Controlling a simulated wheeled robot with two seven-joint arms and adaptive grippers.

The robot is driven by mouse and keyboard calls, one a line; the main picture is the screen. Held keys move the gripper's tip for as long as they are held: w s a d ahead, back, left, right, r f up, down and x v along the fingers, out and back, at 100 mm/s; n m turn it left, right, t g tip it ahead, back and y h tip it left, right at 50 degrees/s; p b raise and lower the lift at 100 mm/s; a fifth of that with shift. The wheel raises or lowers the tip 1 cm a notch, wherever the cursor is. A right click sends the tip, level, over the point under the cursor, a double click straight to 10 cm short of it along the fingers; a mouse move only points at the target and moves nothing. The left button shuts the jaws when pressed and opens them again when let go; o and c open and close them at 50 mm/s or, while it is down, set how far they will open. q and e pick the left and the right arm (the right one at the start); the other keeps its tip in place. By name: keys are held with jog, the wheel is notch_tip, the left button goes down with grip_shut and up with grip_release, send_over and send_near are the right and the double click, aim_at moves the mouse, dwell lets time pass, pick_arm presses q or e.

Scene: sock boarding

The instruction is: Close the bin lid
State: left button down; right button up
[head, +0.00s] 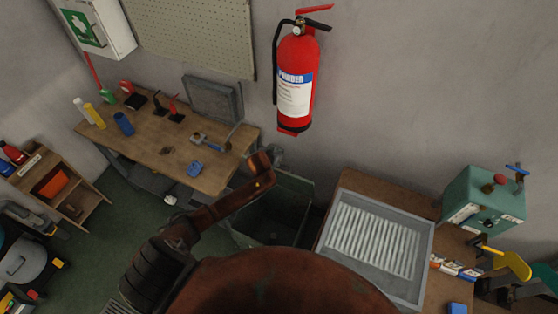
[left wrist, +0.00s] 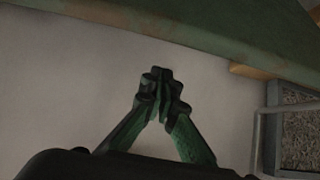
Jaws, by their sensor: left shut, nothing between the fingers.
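The dark green bin (head: 305,205) stands on the floor between the two work tables in the head view. Its top is open and I see into its dark inside. I cannot clearly make out the lid in the head view; a worn green panel (left wrist: 225,32) crosses the top of the left wrist view and may be part of it. My left gripper (head: 275,156) is at the far side of the bin, near the wall, partly hidden by its own wrist. In the left wrist view its fingers (left wrist: 163,90) are together with nothing between them. My right gripper is not in view.
A wooden table (head: 150,150) with small tools stands left of the bin. A workbench with a grey ribbed tray (head: 375,238) stands close on its right. A fire extinguisher (head: 298,85) hangs on the wall above. Free floor (head: 115,230) shows at the left.

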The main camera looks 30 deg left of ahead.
aim_at(283, 175)
pick_arm(q)
jog(key=s+f, duration=0.1)
jog(key=s+f+p, duration=0.1)
jog(key=s, duration=0.1)
jog(key=shift+d, duration=0.1)
jog(key=shift+d+f, duration=0.1)
jog(key=shift+f, duration=0.1)
